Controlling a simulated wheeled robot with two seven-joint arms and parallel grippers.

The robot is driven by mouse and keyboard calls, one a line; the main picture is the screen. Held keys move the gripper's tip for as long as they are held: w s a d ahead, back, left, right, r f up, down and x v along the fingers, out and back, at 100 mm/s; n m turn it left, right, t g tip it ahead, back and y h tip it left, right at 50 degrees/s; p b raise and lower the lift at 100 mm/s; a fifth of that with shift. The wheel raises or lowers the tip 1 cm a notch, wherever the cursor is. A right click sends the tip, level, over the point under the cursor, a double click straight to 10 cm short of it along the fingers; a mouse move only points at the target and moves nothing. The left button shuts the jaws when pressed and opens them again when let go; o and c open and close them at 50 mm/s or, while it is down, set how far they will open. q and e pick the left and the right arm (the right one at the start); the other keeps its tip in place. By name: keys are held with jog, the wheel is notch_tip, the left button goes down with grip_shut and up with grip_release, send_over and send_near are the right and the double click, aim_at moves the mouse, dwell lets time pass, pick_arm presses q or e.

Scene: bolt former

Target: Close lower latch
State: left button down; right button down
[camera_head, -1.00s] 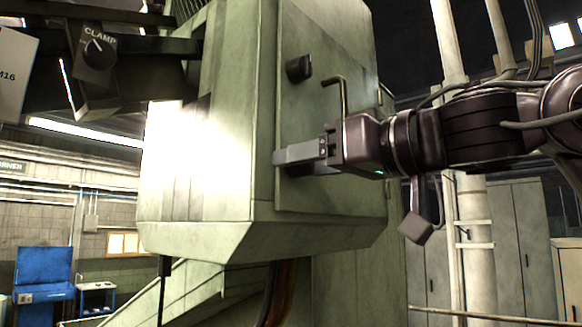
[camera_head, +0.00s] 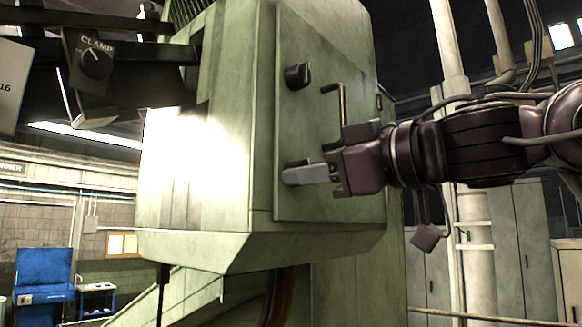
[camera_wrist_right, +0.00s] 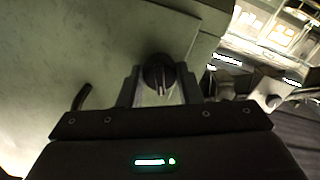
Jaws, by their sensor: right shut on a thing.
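The green cabinet door (camera_head: 315,203) is against the machine housing. The upper latch (camera_head: 297,76), a dark round knob, sits high near the door's front edge. The lower latch (camera_head: 292,164) is below it, mostly hidden behind my right gripper's grey fingers; its dark top edge shows above them. In the right wrist view the lower latch (camera_wrist_right: 158,72) is a dark round knob between the fingertips. My right gripper (camera_head: 303,174) is shut on the lower latch, reaching in from the right. Its fingers also show in the wrist view (camera_wrist_right: 160,90). My left gripper is not in view.
A bent metal door handle (camera_head: 341,105) stands out just above my right gripper. A CLAMP knob (camera_head: 95,64) is on dark machine parts at upper left. Pale pipes (camera_head: 452,50) and grey lockers (camera_head: 510,235) stand behind my right arm.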

jog(key=n, duration=0.6)
jog(key=shift+n, duration=0.3)
jog(key=c, duration=0.8)
grip_release()
jog(key=shift+c, duration=0.2)
jog(key=b+v, duration=0.2)
jog(key=v, duration=0.6)
